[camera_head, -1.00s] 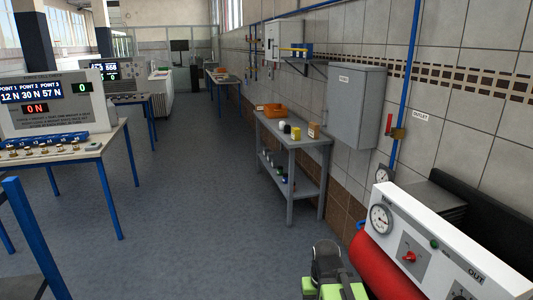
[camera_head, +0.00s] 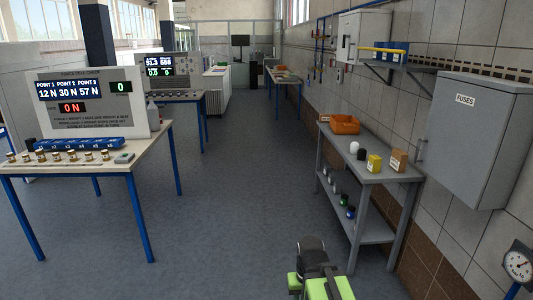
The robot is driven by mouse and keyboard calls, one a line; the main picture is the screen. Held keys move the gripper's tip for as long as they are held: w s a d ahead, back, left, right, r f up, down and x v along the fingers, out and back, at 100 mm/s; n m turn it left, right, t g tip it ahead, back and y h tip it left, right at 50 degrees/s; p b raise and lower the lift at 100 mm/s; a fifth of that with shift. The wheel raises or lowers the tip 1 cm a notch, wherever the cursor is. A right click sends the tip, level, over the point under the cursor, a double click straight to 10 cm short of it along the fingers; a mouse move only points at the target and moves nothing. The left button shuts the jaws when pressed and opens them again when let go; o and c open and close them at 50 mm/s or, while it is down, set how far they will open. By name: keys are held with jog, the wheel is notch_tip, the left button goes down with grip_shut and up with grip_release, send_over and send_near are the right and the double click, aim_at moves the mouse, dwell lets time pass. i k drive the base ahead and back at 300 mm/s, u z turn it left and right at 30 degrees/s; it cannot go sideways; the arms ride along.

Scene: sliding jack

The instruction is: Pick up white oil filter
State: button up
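A small white rounded object (camera_head: 354,147), which looks like the white oil filter, stands on the top of the grey two-level bench (camera_head: 385,176) on the right. A dark cylinder (camera_head: 362,154) and a yellow can (camera_head: 374,163) stand close beside it. My arm, with dark and green parts, shows at the bottom centre, in front of the bench and well apart from the filter. Its fingertips cannot be made out, so I cannot tell whether my gripper is open or shut.
An orange bin (camera_head: 346,124) and a brown box (camera_head: 398,160) are also on the bench top. Several small items lie on its lower shelf. A grey wall cabinet (camera_head: 470,135) hangs right of it. A blue-legged table (camera_head: 75,168) stands left. The floor between is clear.

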aim_at(354, 148)
jog(key=u, duration=0.15)
jog(key=i, duration=2.05)
jog(key=z, duration=0.15)
jog(key=i, duration=2.05)
jog(key=z, duration=0.4)
jog(key=i, duration=1.2)
jog(key=z, duration=0.25)
